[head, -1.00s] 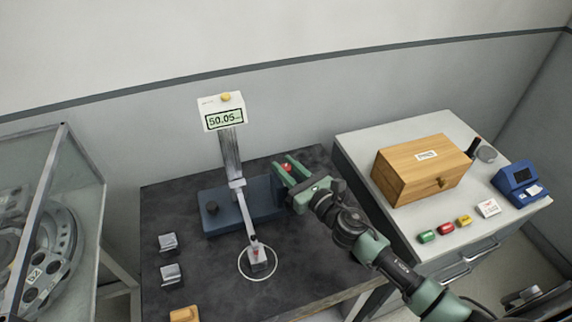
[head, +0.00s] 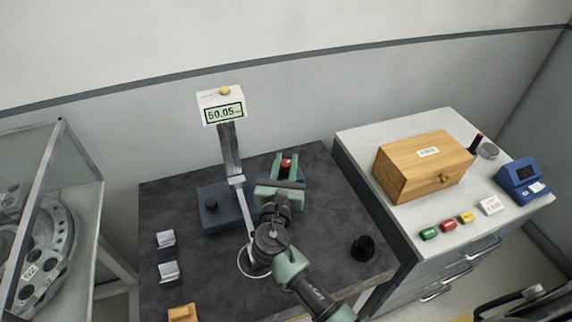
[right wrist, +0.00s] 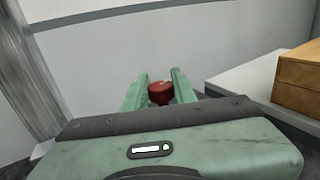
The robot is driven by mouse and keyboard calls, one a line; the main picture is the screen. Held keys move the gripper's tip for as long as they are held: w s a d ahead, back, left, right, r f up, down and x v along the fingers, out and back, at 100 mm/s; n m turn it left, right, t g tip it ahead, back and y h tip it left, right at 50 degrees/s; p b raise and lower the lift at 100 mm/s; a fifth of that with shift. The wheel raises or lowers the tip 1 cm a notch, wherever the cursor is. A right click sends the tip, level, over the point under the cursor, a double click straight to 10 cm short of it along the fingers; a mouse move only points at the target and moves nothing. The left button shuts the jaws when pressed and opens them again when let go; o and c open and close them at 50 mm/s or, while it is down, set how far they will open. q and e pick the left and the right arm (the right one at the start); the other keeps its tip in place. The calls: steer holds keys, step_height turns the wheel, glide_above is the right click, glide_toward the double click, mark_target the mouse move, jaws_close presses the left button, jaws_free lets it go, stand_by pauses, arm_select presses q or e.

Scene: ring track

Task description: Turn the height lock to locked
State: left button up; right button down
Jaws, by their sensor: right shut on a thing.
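A height gauge has a dark blue base (head: 222,217), a grey column (head: 230,150) and a display (head: 222,112) reading 50.05. A red knob (head: 286,163) is at the right end of the base and also shows in the right wrist view (right wrist: 160,93). My right gripper (head: 287,158) is shut on the red knob, one green finger on each side. The gripper and arm hide the right part of the base and most of the probe arm. Any lock marking is too small to read. My left gripper is not in view.
A black knob (head: 210,205) stands on the base's left part. A round black object (head: 363,248) is on the dark table, right of my arm. Metal blocks (head: 168,271) lie at left. A cabinet at right holds a wooden box (head: 425,168) and a blue device (head: 522,180).

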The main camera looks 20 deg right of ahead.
mark_target(285, 167)
steer(key=shift+m+g+h, duration=0.3)
steer(key=shift+m+h, duration=0.1)
steer(key=shift+h, duration=0.2)
steer(key=c, duration=1.1)
jaws_free()
steer(key=shift+w, duration=0.1)
steer(key=shift+c, duration=0.2)
steer(key=b+v, duration=0.2)
steer(key=v, duration=0.5)
steer(key=shift+s+a, duration=0.15)
steer(key=shift+s, duration=0.25)
